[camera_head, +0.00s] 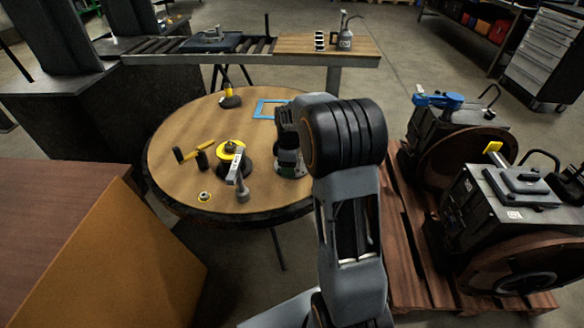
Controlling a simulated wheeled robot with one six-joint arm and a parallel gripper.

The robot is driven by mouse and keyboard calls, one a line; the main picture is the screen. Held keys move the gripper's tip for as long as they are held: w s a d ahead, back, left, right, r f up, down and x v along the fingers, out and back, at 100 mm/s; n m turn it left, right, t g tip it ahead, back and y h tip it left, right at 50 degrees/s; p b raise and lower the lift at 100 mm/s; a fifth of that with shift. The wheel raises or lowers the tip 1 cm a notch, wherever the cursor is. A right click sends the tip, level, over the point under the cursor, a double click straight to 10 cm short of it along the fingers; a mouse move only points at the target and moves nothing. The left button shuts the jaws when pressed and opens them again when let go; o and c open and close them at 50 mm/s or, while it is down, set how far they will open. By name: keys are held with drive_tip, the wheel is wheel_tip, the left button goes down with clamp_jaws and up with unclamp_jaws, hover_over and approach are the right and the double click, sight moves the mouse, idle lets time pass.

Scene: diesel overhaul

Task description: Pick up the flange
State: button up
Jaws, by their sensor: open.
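A dark round piece with a yellow ring on top (230,150) lies near the middle of the round wooden table (180,130). It looks like the flange, but I cannot be sure. A grey tool with a pale marked label (241,187) overlaps its front right side in the picture. A small ring-like part (204,196) lies near the table's front left edge. My arm rises in the foreground, right of these pieces, with its wrist over the table's right side. My gripper's fingertips cannot be made out behind the arm.
A yellow-handled tool (187,153), a yellow and black piece (230,97), a blue frame (268,108) and a dark green-banded item (290,160) are on the table. Engine units (510,190) on a pallet stand right. An orange-brown panel (130,255) stands front left.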

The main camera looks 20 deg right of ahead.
drive_tip(key=shift+f, duration=0.25)
drive_tip(key=shift+c, duration=0.2)
clamp_jaws()
drive_tip(key=shift+r, duration=0.15)
